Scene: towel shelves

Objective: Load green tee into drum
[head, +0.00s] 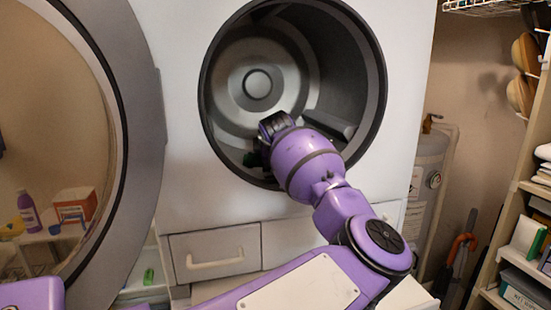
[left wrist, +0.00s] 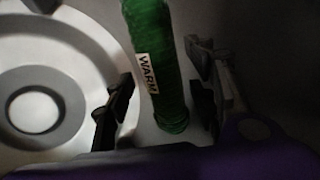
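The green tee (left wrist: 158,45) is a rolled green bundle with a white label reading "WARM". In the left wrist view it stands between the spread fingers of my left gripper (left wrist: 165,95). The fingers look open. Whether the tee rests on the drum wall is unclear. My right gripper is not in view.
The round washer door (head: 140,120) stands open at left. The drum's dark rim (head: 375,95) surrounds my arm. A drawer (head: 215,252) is below. Shelves with folded towels (head: 541,170) stand at right. The upper part of the drum is free.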

